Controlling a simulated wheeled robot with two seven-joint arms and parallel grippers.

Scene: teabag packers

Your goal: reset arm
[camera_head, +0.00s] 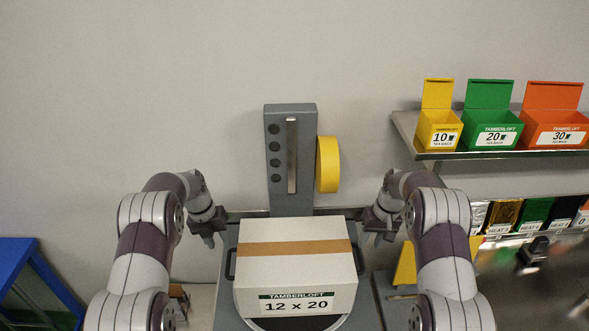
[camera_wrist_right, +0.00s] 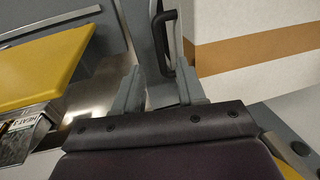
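My left gripper (camera_head: 208,238) hangs left of the white carton, apart from it, fingers pointing down. My right gripper (camera_head: 377,238) is right of the carton, also apart from it. In the right wrist view my right gripper (camera_wrist_right: 160,88) shows two grey fingers spread with nothing between them. The left fingers look spread and empty in the head view. The white carton (camera_head: 295,262) has a brown tape strip and a "TAMBERLOFT 12 x 20" label. It is closed and sits on a dark round plate (camera_head: 292,323). Its side also shows in the right wrist view (camera_wrist_right: 250,22).
A grey column (camera_head: 274,195) with a yellow tape roll (camera_head: 328,165) stands behind the carton. A shelf (camera_head: 470,154) at right holds yellow (camera_head: 437,130), green (camera_head: 488,125) and orange (camera_head: 553,125) tea boxes. Packets (camera_head: 503,214) stand below. A blue frame (camera_head: 15,257) is at left.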

